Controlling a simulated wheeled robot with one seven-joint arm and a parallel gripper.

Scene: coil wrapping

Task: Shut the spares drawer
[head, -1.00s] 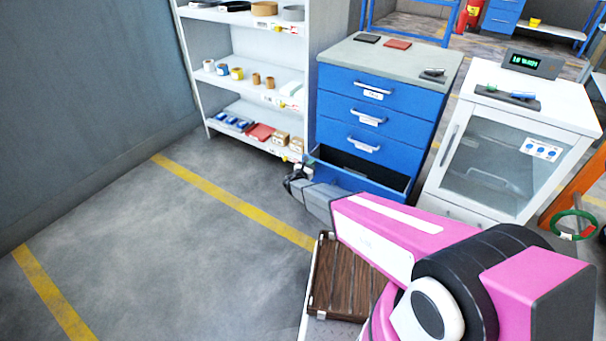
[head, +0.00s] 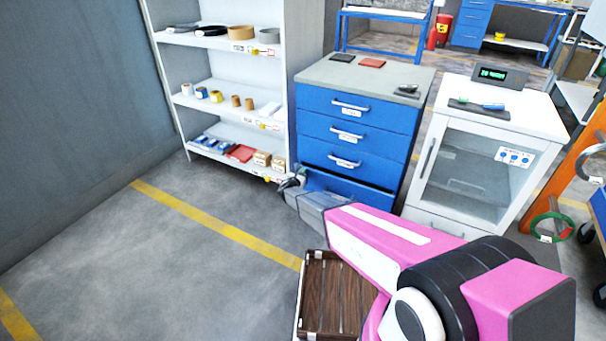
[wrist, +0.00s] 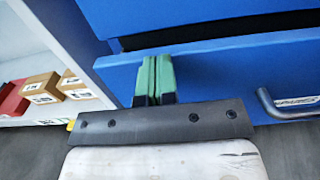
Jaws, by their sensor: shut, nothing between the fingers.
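The blue cabinet (head: 395,135) has a bottom drawer (head: 345,188) standing slightly open, the only one out; its name cannot be read. In the wrist view its blue front (wrist: 225,78) shows a narrow dark gap behind its top edge, and a handle (wrist: 285,106) lies at right. My gripper (head: 292,182) is at the left end of this drawer front. In the wrist view its green fingers (wrist: 154,76) are shut together and empty, tips over the drawer front near its left end; whether they touch it is unclear.
A white shelf unit (head: 225,115) with rolls and boxes stands close left of the cabinet. A white glass-fronted cabinet (head: 485,150) stands at right. A wooden slatted surface (head: 335,300) is below my arm. The floor at left is clear.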

